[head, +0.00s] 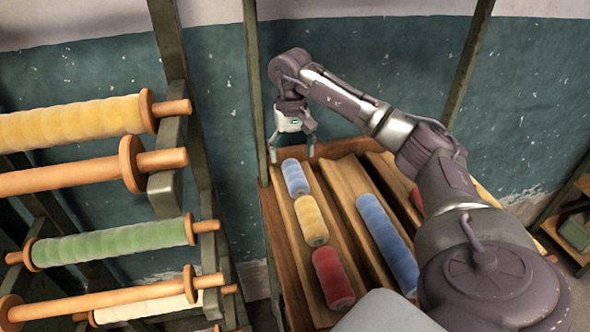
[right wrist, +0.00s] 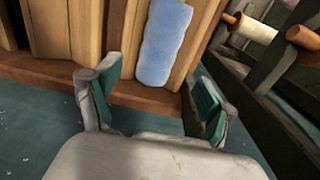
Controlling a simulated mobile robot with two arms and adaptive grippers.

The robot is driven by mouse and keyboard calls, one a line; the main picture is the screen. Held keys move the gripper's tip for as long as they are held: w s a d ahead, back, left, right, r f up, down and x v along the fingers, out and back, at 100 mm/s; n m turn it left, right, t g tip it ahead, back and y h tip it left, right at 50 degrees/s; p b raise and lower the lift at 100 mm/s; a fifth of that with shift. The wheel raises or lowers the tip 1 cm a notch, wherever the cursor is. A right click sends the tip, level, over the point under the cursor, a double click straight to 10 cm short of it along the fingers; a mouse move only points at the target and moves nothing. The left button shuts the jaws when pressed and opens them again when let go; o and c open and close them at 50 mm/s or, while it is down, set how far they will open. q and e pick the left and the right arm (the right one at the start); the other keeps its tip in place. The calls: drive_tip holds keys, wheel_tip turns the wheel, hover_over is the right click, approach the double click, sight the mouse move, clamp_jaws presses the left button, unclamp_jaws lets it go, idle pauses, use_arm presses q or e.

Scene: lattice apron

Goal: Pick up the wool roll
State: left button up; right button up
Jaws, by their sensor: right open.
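A light blue wool roll (head: 295,177) lies at the far end of the left trough of a wooden rack. A yellow wool roll (head: 311,220) and a red wool roll (head: 332,277) lie nearer in the same trough. My right gripper (head: 291,157) is open and empty, pointing down at the far end of the blue roll. In the right wrist view, the blue roll (right wrist: 163,42) lies ahead, between the directions of the two spread fingers (right wrist: 158,80), with no visible contact. My left gripper is not in view.
A long blue roll (head: 387,242) lies in the middle trough of the wooden rack (head: 350,170). A red roll (head: 416,199) is partly hidden behind my right arm. Rods with yellow, green and cream wool (head: 110,243) stand at the left. A thin post (head: 255,90) rises beside my gripper.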

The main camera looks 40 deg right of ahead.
sight(293, 166)
drive_tip(key=shift+d+f, duration=0.1)
drive_tip(key=shift+f, duration=0.5)
drive_tip(key=f+p, duration=0.1)
drive_tip(key=f, duration=0.3)
drive_tip(key=shift+d+f+p, duration=0.2)
drive_tip(key=shift+p, duration=0.15)
drive_tip(key=shift+f, duration=0.15)
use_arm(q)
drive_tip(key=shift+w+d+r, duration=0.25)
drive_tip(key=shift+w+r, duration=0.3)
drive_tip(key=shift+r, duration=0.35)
use_arm(e)
drive_tip(key=shift+w, duration=0.1)
drive_tip(key=shift+c, duration=0.8)
drive_tip(key=c, duration=1.1)
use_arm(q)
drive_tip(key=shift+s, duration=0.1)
use_arm(e)
drive_tip(key=shift+c, duration=0.4)
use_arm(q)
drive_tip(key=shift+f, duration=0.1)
